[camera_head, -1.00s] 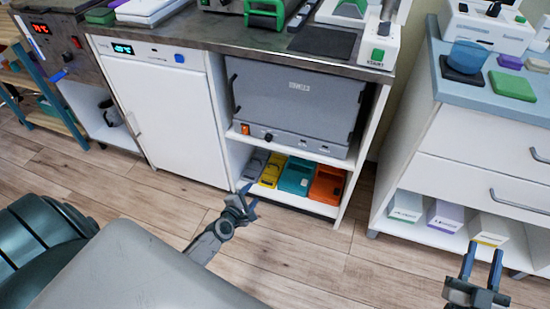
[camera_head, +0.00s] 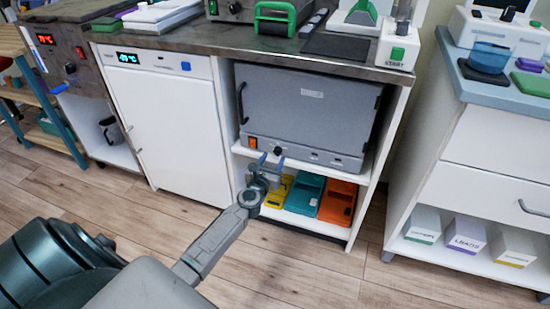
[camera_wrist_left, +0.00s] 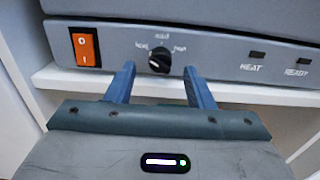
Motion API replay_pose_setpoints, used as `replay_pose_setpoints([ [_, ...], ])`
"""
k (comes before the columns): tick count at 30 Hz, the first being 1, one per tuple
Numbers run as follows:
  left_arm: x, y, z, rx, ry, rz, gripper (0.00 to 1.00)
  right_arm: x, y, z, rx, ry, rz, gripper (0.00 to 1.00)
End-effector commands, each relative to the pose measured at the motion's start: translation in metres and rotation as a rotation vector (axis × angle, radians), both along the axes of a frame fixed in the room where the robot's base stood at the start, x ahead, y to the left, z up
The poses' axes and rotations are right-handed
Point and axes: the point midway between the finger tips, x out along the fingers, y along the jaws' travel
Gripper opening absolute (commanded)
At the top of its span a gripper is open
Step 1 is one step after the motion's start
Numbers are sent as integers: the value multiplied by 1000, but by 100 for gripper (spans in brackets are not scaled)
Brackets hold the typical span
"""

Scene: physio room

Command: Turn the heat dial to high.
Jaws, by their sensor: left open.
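The heat dial is a small black knob (camera_wrist_left: 159,61) on the front panel of a grey heater cabinet (camera_head: 310,110); it also shows in the head view (camera_head: 278,151). In the left wrist view a white mark is on the knob, with small labels around it, too small to read surely. My left gripper (camera_head: 270,160) is open. Its two blue fingers (camera_wrist_left: 160,84) point at the panel, one on each side just below the knob, with nothing between them. My right gripper is out of view.
An orange rocker switch (camera_wrist_left: 86,47) sits left of the knob, and HEAT and READY lamps sit to the right. The cabinet stands on a white shelf (camera_wrist_left: 72,82). Yellow, teal and orange boxes (camera_head: 305,193) lie on the shelf below.

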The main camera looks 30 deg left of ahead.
Motion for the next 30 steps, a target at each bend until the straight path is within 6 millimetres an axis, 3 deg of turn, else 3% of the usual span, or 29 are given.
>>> replay_pose_setpoints([
  [6,23,5,-1,0,0,-1,48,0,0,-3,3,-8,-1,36],
  [16,26,6,-1,1,1,-1,48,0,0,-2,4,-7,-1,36],
  [17,26,6,-1,1,1,-1,46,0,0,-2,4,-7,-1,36],
  [21,26,6,-1,1,1,-1,18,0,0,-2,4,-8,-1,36],
  [24,26,6,-1,1,1,-1,3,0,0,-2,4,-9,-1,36],
  [30,26,6,0,12,4,-1,4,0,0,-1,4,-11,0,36],
])
